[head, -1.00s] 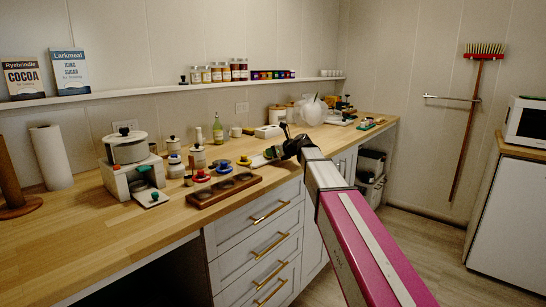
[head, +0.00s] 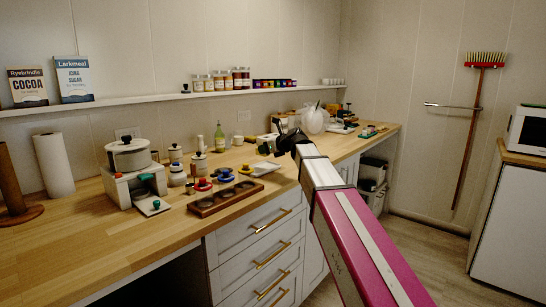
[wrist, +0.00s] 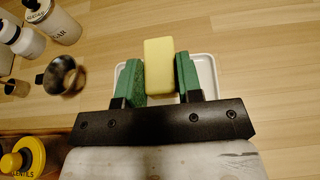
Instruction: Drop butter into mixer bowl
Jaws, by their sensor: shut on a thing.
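My gripper (wrist: 160,84) is shut on the butter (wrist: 159,64), a pale yellow block between its two green finger pads in the wrist view. The white butter dish (wrist: 207,72) lies beneath, partly hidden by the butter and fingers. I cannot make out the butter there. A whitish, translucent rounded shape (head: 315,120) stands farther back; I cannot tell whether it is the mixer bowl.
A dark wooden tray (head: 226,198) lies at the counter's front edge, with several coloured-knob items behind it. A white appliance (head: 130,177) and paper towel roll (head: 54,165) stand left. A dark cup (wrist: 62,76) and labelled jar (wrist: 55,22) show beside my gripper.

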